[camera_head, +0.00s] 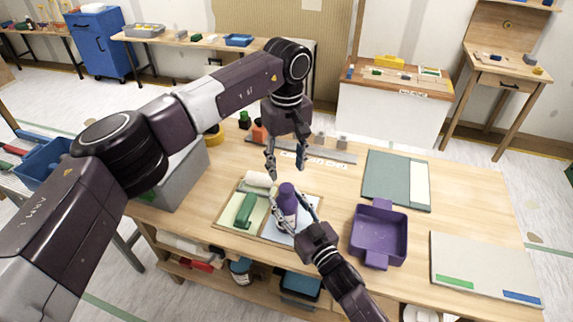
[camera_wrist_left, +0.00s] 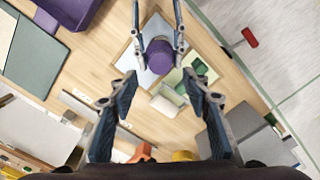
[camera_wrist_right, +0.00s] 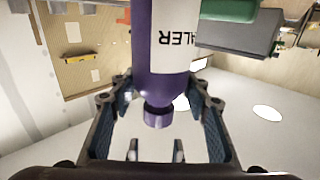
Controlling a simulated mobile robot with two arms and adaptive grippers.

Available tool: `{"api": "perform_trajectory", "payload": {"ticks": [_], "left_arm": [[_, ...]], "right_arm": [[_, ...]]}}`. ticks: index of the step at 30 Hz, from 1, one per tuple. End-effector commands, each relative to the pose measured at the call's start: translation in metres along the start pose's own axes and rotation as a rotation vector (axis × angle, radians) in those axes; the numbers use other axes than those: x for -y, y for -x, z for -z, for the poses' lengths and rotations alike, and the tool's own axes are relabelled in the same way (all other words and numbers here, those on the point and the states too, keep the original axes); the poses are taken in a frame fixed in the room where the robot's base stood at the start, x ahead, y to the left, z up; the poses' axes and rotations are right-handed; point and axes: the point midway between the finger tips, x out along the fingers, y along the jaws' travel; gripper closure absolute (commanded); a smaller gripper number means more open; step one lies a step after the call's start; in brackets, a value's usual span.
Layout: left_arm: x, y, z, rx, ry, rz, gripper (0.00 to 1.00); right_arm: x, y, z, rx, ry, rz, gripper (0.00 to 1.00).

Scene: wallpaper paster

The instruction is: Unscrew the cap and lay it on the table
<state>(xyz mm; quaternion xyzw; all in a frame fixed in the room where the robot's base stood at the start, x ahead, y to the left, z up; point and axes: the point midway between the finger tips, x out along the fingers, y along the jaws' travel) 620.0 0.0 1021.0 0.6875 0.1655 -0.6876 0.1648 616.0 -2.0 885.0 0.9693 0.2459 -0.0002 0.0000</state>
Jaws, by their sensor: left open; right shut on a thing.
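A purple bottle (camera_head: 290,208) with a white label and a purple cap (camera_head: 287,188) stands upright on a mat (camera_head: 273,236) near the front of the table (camera_head: 219,192). The bottle fills the top of the right wrist view (camera_wrist_right: 168,75), inverted, cap (camera_wrist_right: 157,117) downward. My right gripper (camera_head: 294,210) is shut on the bottle's body, one finger on each side. My left gripper (camera_head: 285,166) is open and empty, pointing down just above the cap. The left wrist view shows the cap (camera_wrist_left: 158,56) from above, beyond the open fingers.
A purple tray (camera_head: 379,235) lies right of the bottle. A green block (camera_head: 245,210) and a white roller (camera_head: 259,180) lie left. A grey box (camera_head: 182,172) stands at the left edge.

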Motion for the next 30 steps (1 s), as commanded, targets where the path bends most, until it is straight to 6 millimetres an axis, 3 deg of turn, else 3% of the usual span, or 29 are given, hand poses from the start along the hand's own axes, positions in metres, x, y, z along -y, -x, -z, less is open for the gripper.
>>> {"api": "perform_trajectory", "payload": {"ticks": [9, 15, 26, 30], "left_arm": [[0.0, -0.048, -0.001, 0.003, -0.001, 0.001, 0.56], [0.0, -0.069, -0.001, 0.002, -0.001, 0.0, 0.56], [0.0, -0.075, 0.0, 0.0, -0.001, 0.0, 0.56], [0.0, -0.075, 0.0, 0.0, 0.0, 0.0, 0.71]], "right_arm": [[0.0, 0.0, 0.0, 0.0, 0.0, 0.0, 1.0], [0.0, 0.0, 0.0, 0.0, 0.0, 0.0, 1.0], [0.0, 0.0, 0.0, 0.0, 0.0, 0.0, 1.0], [0.0, 0.0, 0.0, -0.001, 0.0, 0.0, 1.0]]}}
